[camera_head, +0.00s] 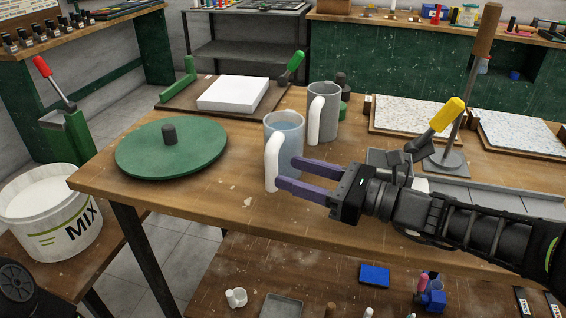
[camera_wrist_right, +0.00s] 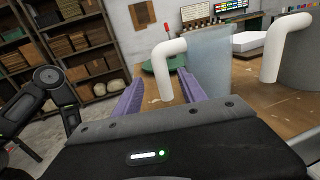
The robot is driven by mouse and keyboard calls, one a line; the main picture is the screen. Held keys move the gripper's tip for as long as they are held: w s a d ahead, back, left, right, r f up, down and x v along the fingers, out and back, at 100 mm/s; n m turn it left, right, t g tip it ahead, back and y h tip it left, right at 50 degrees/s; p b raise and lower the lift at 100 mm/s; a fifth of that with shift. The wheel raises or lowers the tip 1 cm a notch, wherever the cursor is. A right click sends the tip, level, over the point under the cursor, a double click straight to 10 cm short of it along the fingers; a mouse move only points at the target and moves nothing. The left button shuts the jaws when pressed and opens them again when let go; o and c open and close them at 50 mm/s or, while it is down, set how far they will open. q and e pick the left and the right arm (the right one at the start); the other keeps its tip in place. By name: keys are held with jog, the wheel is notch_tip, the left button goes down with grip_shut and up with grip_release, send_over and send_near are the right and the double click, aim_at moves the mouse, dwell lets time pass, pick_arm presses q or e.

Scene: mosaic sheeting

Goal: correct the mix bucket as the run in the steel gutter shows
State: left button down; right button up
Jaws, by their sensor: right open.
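The white mix bucket (camera_head: 52,232), marked MIX, stands at the lower left with pale, whitish contents. The steel gutter (camera_head: 535,203) lies on the bench at the right, partly hidden behind my right arm; any run in it cannot be made out. A translucent jug (camera_head: 290,140) with a white handle and bluish contents stands on the bench. My right gripper (camera_head: 284,172) is open at this jug, its purple fingers near the handle. In the right wrist view the jug's handle (camera_wrist_right: 167,72) shows between the fingers. My left gripper is not in view.
A second grey jug (camera_head: 325,103) stands just behind. A green turntable (camera_head: 171,150) is at the bench's left, with a white slab (camera_head: 233,93) beyond. Speckled panels (camera_head: 415,116) and a yellow-handled tool (camera_head: 447,115) are at the right. The bench front-left is mostly clear.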

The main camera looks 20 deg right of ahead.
aim_at(272, 166)
jog(key=shift+w+a, duration=0.15)
jog(key=shift+x, duration=2.65)
jog(key=shift+f, duration=0.1)
grip_shut()
